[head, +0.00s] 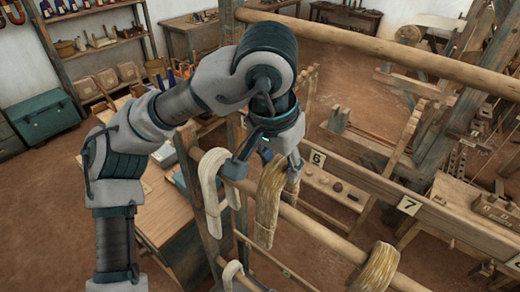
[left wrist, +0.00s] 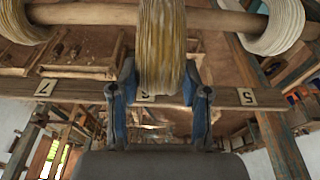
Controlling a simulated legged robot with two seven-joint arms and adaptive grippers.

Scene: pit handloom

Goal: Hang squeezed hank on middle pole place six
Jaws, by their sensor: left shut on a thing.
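The yellow-brown hank (head: 269,205) hangs over the middle pole (head: 318,231), beside the number 6 plate (head: 317,158). In the left wrist view the hank (left wrist: 161,40) loops over the pole (left wrist: 100,14) and partly covers a number plate behind it. My left gripper (head: 264,172) comes down from above, with one blue finger on each side of the hank. In the left wrist view the gripper (left wrist: 159,78) is shut on the hank's lower part. My right gripper is not in view.
A pale hank (head: 211,190) hangs to the left on the same pole, and a straw-coloured hank (head: 377,268) to the right. The number 7 plate (head: 409,205) is on the rail. A wooden table (head: 160,205) stands at left.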

